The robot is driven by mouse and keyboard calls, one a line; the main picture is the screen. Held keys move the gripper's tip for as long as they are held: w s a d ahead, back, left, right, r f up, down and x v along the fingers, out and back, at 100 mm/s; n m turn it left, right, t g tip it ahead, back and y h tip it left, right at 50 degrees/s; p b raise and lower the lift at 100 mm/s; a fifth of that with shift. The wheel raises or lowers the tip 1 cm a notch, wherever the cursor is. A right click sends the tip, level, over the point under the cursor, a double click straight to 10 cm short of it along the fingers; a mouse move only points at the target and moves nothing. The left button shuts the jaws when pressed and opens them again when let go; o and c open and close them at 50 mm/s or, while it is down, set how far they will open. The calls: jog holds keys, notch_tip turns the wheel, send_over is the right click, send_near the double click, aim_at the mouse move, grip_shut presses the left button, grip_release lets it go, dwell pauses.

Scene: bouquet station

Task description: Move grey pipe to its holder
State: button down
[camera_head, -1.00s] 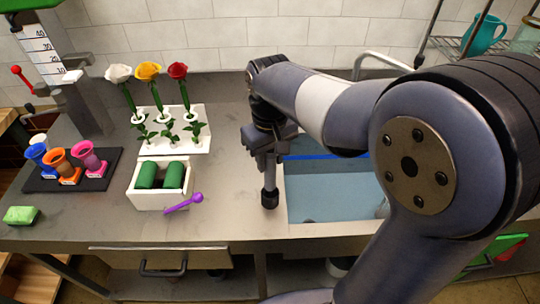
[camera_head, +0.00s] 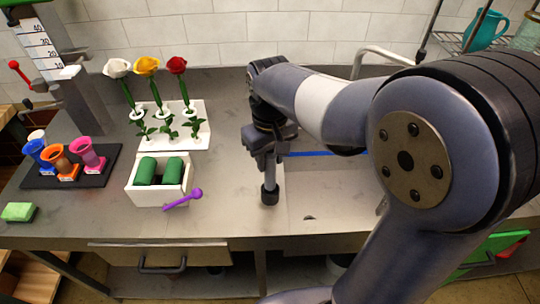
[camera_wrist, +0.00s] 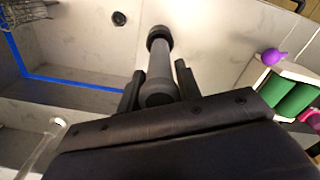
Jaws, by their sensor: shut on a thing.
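My gripper (camera_head: 266,158) points down over the worktop at the left edge of the sink. It is shut on the grey pipe (camera_head: 269,191), which hangs upright below the fingers with a dark, wider end at the bottom. In the wrist view the pipe (camera_wrist: 159,68) stands out between the two fingers (camera_wrist: 158,90). Its upper end is hidden by the gripper. Whether its lower end touches the surface I cannot tell. I cannot make out a holder for the pipe.
The sink (camera_head: 335,190) is empty, with a dark drain hole (camera_head: 309,217). To the left are a white box (camera_head: 159,193) with green rolls, a purple stick (camera_head: 183,198), a white flower stand (camera_head: 185,139) and a dark tray (camera_head: 103,177) of coloured vases. Bare worktop lies between box and gripper.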

jog(key=c, duration=0.9)
grip_release()
notch_tip(320, 180, up, 11)
jog(key=shift+f, duration=0.1)
notch_tip(320, 180, down, 11)
jog(key=shift+r, duration=0.15)
jog(key=shift+r+p, duration=0.3)
jog(key=shift+r, duration=0.15)
